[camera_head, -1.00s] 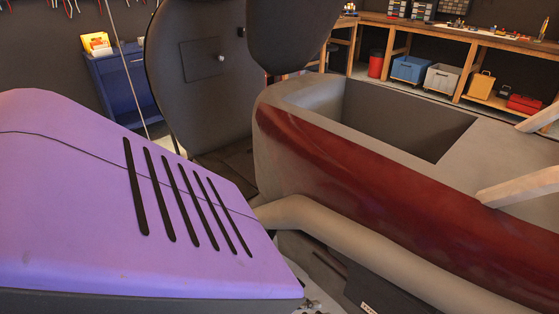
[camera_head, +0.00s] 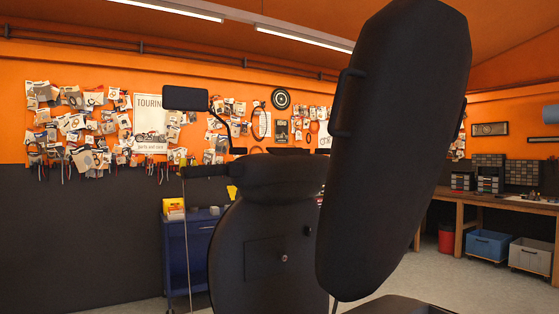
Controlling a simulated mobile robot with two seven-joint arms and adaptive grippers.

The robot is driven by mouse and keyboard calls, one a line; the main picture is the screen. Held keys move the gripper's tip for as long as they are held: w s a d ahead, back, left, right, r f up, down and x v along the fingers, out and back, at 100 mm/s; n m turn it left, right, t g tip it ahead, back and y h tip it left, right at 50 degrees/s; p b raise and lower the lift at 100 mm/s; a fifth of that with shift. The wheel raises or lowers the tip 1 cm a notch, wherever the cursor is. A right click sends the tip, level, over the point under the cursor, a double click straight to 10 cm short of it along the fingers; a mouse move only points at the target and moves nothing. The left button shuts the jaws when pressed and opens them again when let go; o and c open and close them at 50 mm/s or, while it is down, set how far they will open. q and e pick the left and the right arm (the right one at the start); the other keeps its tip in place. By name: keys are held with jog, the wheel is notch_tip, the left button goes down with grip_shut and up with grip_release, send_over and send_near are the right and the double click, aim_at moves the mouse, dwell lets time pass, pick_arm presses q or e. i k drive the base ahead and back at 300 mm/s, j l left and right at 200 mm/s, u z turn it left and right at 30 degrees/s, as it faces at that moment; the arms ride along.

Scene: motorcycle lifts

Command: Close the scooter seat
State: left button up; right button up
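The scooter seat (camera_head: 400,140) is a long black padded slab standing up on end, leaning slightly to the right. It is raised open and fills the middle right of the head view. A dark edge (camera_head: 400,306), probably of the scooter body, shows just below its lower end. The scooter's black front shield (camera_head: 255,262) stands to the left behind the seat, with handlebar and mirror (camera_head: 186,99) above. The storage opening under the seat is out of view. Neither of my grippers is in view.
A blue cabinet (camera_head: 186,262) stands behind the scooter at the left. A wooden workbench (camera_head: 495,199) runs along the right, with a red bin (camera_head: 446,238), a blue crate (camera_head: 488,245) and a grey crate (camera_head: 531,256) below. Open floor lies between scooter and bench.

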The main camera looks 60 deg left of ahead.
aim_at(397, 110)
jog(key=u, duration=1.4)
jog(key=k+j+z, duration=0.15)
jog(key=z, duration=0.25)
